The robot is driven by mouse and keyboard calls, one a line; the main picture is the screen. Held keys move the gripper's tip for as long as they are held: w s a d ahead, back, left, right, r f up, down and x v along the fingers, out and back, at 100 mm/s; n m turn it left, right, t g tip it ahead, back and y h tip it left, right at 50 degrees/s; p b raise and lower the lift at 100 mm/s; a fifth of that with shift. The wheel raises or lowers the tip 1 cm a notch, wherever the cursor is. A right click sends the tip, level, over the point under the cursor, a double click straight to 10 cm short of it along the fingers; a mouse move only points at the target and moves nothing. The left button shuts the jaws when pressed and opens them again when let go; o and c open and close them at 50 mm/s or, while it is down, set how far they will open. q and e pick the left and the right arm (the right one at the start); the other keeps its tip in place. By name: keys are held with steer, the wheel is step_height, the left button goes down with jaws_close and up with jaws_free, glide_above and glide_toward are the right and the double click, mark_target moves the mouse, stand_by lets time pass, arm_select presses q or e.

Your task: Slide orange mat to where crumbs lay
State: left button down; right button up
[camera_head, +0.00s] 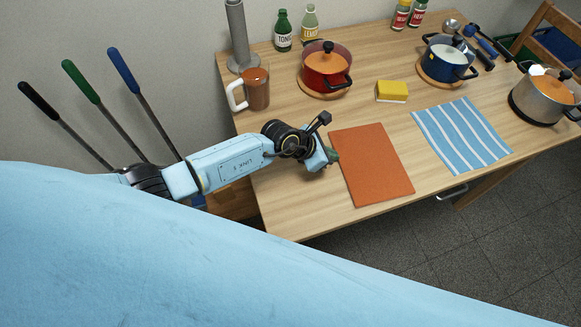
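The orange mat (371,165) lies flat on the wooden table near its front edge, left of a blue-and-white striped cloth. My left gripper (332,156) is at the mat's left edge, low over the table. Its fingertips are small and partly hidden by the wrist, so I cannot tell whether they are open or whether they touch the mat. I see no crumbs on the table. My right gripper is not in view.
The striped cloth (462,136) lies right of the mat, and a yellow sponge (391,91) behind it. A red pot (326,70), a blue pot (447,60), a steel pot (541,97) and a brown mug (255,90) stand around. Bare table lies left of the mat.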

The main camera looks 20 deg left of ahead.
arm_select(q)
steer(key=shift+s+f, duration=0.1)
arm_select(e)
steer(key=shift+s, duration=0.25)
